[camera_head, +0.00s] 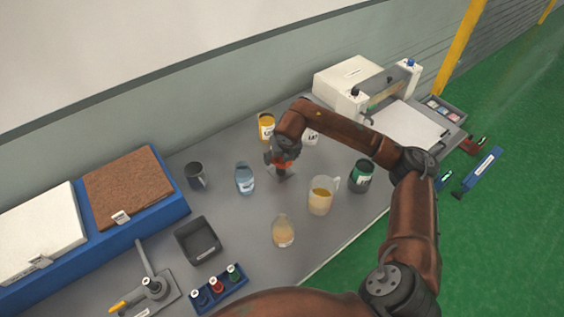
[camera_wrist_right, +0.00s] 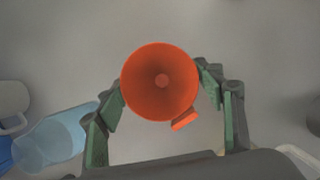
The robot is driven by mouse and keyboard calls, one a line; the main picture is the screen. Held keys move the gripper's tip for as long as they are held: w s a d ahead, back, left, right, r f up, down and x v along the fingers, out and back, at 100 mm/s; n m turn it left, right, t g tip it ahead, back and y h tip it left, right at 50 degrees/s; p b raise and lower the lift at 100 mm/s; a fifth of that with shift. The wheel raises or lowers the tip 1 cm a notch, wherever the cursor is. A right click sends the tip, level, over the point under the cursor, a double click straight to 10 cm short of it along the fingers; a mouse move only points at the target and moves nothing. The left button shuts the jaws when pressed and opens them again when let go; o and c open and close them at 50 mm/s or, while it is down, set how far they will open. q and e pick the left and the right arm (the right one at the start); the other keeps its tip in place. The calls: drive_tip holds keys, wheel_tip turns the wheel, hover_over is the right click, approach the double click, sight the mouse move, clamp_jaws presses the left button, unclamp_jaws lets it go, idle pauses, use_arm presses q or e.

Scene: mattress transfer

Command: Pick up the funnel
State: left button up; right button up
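The orange funnel (camera_wrist_right: 160,80) shows wide mouth toward the camera in the right wrist view, with a small tab at its lower right. My right gripper (camera_wrist_right: 160,78) has one finger on each side of it, close against the rim. I cannot tell whether the fingers press on it. In the head view, the right gripper (camera_head: 281,170) reaches down over the grey table and mostly hides the funnel (camera_head: 284,160), of which only an orange patch shows. I cannot tell whether the funnel touches the table. My left gripper is not in view.
On the table (camera_head: 250,217), a blue bottle (camera_head: 245,180) stands left of the right gripper, a beaker (camera_head: 320,197) and green-black jar (camera_head: 361,176) to its right.

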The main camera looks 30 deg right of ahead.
drive_tip(key=c, duration=0.6)
drive_tip(key=shift+r, duration=0.1)
drive_tip(key=shift+r, duration=0.5)
wheel_tip(320, 180, up, 2)
drive_tip(key=shift+r, duration=0.2)
drive_tip(key=s+r, duration=0.4)
drive_tip(key=r, duration=0.1)
drive_tip(key=shift+s+a, duration=0.1)
drive_tip(key=shift+s, duration=0.05)
drive_tip(key=shift+s+a+r+p, duration=0.15)
drive_tip(key=shift+s+r+p, duration=0.35)
drive_tip(key=shift+s+r, duration=1.1)
drive_tip(key=shift+s+a+r+p, duration=0.2)
drive_tip(key=shift+s+r+p, duration=0.25)
drive_tip(key=shift+s+r, duration=1.15)
drive_tip(key=shift+s+a+r+p, duration=0.15)
drive_tip(key=shift+s+r+p, duration=0.35)
drive_tip(key=shift+s+r, duration=1.1)
